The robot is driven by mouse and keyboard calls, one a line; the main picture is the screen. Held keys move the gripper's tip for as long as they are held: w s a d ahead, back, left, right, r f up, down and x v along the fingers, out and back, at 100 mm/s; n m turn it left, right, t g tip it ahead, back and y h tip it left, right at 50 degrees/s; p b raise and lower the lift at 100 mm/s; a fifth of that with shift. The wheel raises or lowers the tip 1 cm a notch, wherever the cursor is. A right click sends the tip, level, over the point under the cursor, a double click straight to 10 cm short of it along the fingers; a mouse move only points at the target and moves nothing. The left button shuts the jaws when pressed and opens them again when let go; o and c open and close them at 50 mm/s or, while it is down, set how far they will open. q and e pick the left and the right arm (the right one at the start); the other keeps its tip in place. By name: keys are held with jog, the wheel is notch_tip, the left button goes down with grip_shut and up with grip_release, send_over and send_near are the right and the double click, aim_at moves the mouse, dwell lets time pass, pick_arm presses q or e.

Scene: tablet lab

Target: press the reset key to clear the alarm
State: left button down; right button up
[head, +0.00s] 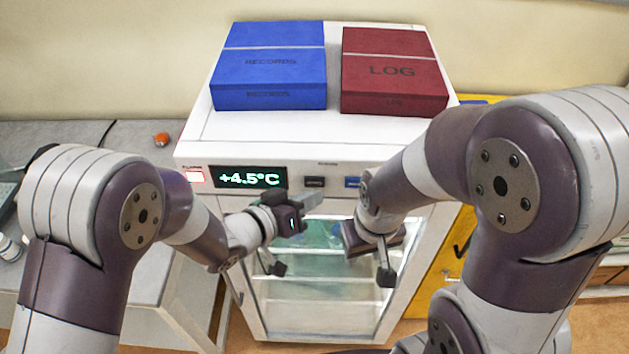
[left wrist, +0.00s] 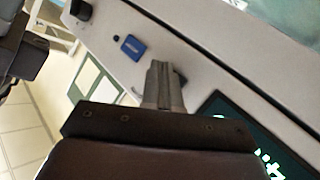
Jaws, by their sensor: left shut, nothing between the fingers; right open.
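The white cabinet's front panel (head: 400,160) carries a lit green "+4.5°C" display (head: 249,178) and a lit red alarm lamp (head: 195,176). Right of the display are a dark key (head: 314,182) and a blue key (head: 353,182); their labels are too small to read. My left gripper (head: 318,198) is shut and empty, its tips just below the dark key in the picture; contact cannot be told.
A blue records box (head: 270,80) and a red log box (head: 392,85) lie on the cabinet. A yellow cabinet (head: 437,270) stands at the right. A grey bench (head: 160,290) at the left holds a small orange object (head: 161,139).

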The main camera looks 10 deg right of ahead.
dwell(0.4)
pick_arm(q)
jog(key=shift+w+d, duration=0.15)
jog(key=shift+w, duration=0.25)
jog(key=shift+w, duration=0.3)
dwell(0.6)
jog(key=shift+s, duration=0.7)
jog(key=shift+s, duration=0.1)
jog(key=s, duration=0.1)
jog(key=s+a, duration=0.1)
jog(key=s, duration=0.2)
jog(key=shift+s+a, duration=0.3)
jog(key=shift+a, duration=0.05)
dwell(0.6)
